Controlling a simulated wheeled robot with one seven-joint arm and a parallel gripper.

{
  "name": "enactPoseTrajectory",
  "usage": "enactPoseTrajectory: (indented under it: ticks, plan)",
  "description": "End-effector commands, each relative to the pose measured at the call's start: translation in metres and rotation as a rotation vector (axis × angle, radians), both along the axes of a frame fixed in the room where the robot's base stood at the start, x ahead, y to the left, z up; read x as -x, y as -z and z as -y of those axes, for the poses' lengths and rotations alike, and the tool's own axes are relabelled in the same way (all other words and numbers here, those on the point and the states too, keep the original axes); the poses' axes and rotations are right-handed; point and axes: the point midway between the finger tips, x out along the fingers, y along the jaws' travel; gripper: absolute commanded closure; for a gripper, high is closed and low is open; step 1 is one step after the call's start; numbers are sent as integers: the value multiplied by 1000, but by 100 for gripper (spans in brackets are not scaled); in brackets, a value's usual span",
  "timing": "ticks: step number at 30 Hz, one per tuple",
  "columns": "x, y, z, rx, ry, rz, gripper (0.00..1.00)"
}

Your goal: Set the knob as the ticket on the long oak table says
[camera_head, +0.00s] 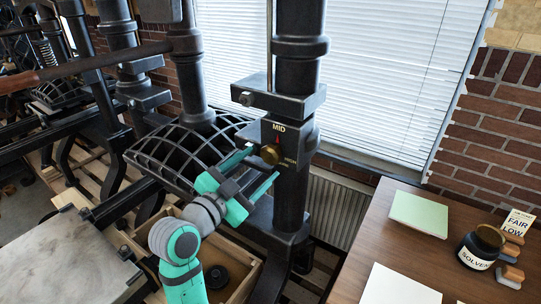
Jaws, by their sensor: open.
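The brass knob (270,154) sits on a dark dial plate (288,138) on the press's black column. The plate reads MID at the top and HIGH at the right; its lower left is hidden behind my gripper. A red mark above the knob lies towards MID. My teal gripper (263,163) is open, its fingertips close to the knob, one upper left and one lower right. I cannot tell whether they touch it. The ticket (517,223) stands at the right on the brown table (375,240); its large words read FAIR and LOW, with smaller print above.
On the table are a SOLVENT jar (477,250), a pale green pad (419,213), a white sheet (400,286) and small wooden-handled items (511,265). A black lattice press part (165,160) is left of my gripper. A wooden crate (240,285) is below.

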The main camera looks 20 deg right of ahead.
Motion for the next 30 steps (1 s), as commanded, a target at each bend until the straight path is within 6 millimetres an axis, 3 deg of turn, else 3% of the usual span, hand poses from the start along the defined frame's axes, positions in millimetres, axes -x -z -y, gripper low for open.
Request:
enactPoseTrajectory:
  ticks: [6,12,23,24,29,30]
  plan:
    - [-23,0,31,1,2,-1,38]
    - [-35,0,47,1,1,-1,38]
    - [-39,0,51,1,0,-1,38]
    - [-39,0,51,1,0,-1,41]
    - [-39,0,50,1,-2,0,78]
    - [-39,0,50,1,-2,0,78]
